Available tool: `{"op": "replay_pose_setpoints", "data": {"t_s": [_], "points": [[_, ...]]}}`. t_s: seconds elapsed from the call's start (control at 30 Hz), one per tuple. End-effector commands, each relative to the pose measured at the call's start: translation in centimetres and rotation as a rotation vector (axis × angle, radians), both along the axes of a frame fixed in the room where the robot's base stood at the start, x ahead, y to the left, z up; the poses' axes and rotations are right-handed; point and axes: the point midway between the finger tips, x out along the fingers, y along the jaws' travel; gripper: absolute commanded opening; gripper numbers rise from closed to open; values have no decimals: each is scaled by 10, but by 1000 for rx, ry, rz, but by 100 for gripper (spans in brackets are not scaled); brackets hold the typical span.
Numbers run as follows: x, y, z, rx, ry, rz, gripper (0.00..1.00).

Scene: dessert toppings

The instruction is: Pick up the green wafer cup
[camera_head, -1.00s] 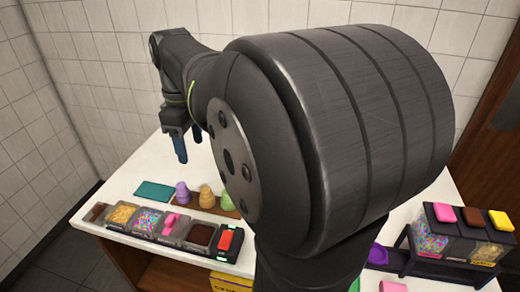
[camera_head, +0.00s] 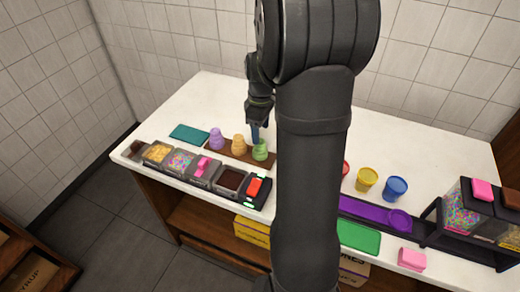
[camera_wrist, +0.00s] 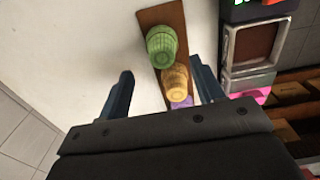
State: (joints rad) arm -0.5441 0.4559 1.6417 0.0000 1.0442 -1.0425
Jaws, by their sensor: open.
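The green wafer cup (camera_head: 260,149) stands at the right end of a brown board, beside an orange cup (camera_head: 239,143) and a purple cup (camera_head: 216,139). In the wrist view the green wafer cup (camera_wrist: 162,44) is beyond my fingertips and the orange cup (camera_wrist: 176,84) lies nearer, between the finger lines. My gripper (camera_head: 255,133) hangs just above and behind the green cup in the head view. It also shows in the wrist view (camera_wrist: 160,82), its two blue fingers spread wide with nothing held. Only a bit of the purple cup shows there.
A row of topping bins (camera_head: 203,170) runs along the front edge, close to the brown board (camera_head: 276,157). A teal mat (camera_head: 190,132) lies to the left. Yellow (camera_head: 366,179) and blue (camera_head: 396,187) cups stand right of my arm. The counter behind the board is clear.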

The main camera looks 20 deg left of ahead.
Motion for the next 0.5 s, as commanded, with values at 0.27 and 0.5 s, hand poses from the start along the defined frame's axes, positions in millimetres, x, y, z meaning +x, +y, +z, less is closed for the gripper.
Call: {"op": "replay_pose_setpoints", "data": {"t_s": [0.27,0.5], "points": [[-2,0,-23,-1,2,0,61],[-3,1,-57,-1,2,-1,61]]}}
